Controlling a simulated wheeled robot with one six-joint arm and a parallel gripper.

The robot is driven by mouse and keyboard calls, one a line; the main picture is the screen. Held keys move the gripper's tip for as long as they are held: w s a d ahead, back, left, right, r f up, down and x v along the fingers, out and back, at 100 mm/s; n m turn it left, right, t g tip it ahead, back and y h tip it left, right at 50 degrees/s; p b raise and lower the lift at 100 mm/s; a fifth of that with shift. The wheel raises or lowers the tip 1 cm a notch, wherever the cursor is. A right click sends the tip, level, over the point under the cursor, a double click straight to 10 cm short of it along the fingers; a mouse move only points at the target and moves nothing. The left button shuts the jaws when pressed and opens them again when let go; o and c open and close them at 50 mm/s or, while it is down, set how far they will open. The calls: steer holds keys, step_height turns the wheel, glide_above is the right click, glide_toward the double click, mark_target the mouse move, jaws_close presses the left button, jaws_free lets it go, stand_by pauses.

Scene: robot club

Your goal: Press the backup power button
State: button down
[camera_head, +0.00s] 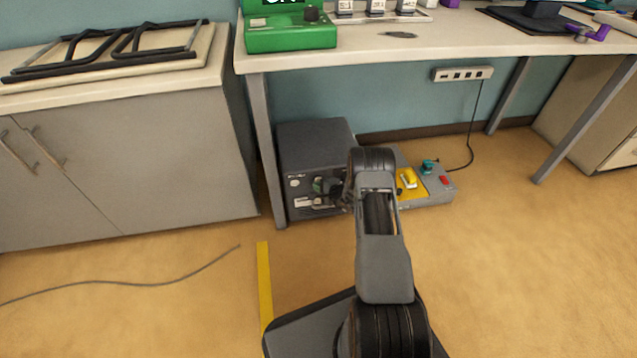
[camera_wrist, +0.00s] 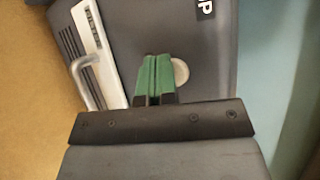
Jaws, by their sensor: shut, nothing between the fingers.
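A dark grey box (camera_head: 312,140) stands on the floor under the bench. Its front carries a round pale button (camera_head: 294,183), which also shows in the wrist view (camera_wrist: 182,73), where the fingers cover its left part. In the head view my gripper (camera_head: 319,185) is partly dark and small against the box.
A grey control panel (camera_head: 425,196) with a yellow switch (camera_head: 408,178), teal knob (camera_head: 428,166) and red button (camera_head: 444,180) is right of the box. A bench leg (camera_head: 264,150) stands close left.

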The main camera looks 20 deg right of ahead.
steer(key=shift+s, duration=0.35)
steer(key=shift+a, duration=0.1)
steer(key=s+a+p, duration=0.1)
steer(key=s, duration=0.5)
steer(key=shift+p, duration=0.35)
steer(key=shift+w+a+r, duration=0.1)
